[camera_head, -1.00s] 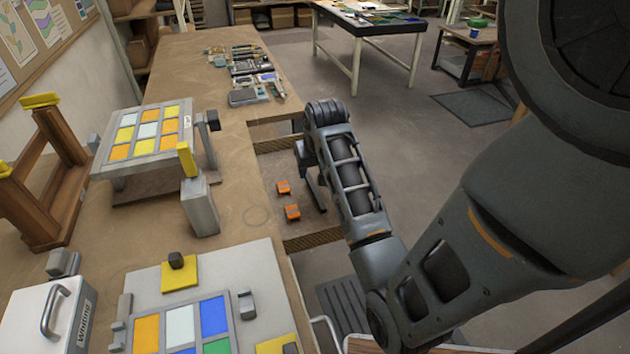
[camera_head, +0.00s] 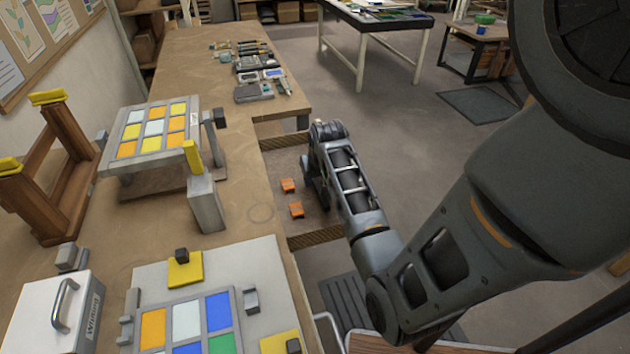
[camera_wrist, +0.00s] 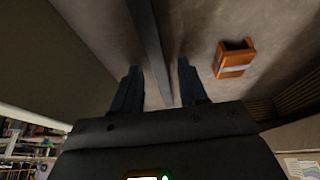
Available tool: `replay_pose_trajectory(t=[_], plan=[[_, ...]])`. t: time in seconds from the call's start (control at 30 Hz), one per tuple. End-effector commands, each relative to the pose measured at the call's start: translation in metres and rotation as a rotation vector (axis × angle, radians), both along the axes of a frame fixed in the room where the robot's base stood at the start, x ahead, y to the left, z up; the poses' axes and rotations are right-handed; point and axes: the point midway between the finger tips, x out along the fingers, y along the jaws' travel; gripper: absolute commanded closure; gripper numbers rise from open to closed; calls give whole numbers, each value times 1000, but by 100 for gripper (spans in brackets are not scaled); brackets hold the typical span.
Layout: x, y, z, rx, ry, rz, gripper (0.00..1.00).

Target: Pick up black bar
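The black bar (camera_wrist: 150,45) is a long, thin dark strip in the wrist view. It runs from the top edge down into the gap between my fingers, with clear space on both sides. My gripper (camera_wrist: 160,82) is open, one finger on each side of the bar. I cannot tell how far the bar is below the fingertips. In the head view my gripper is low over the recessed shelf at the bench's right edge, and my arm hides most of the bar.
Two orange blocks (camera_head: 288,185) (camera_head: 296,209) lie on the shelf left of my gripper; one orange block (camera_wrist: 235,60) shows right of my fingers in the wrist view. The wooden bench (camera_head: 262,238) holds a raised tile panel (camera_head: 152,130) and tools (camera_head: 262,75). Open floor lies right.

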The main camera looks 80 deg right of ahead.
Motion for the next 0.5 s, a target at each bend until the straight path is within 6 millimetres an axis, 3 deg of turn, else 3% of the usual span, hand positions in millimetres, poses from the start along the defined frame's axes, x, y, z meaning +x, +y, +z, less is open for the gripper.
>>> replay_pose_trajectory(t=[0.07,0.4,0.5], plan=[[0,0,0,0,0,0,66],[0,0,0,0,0,0,98],[0,0,0,0,0,0,100]])
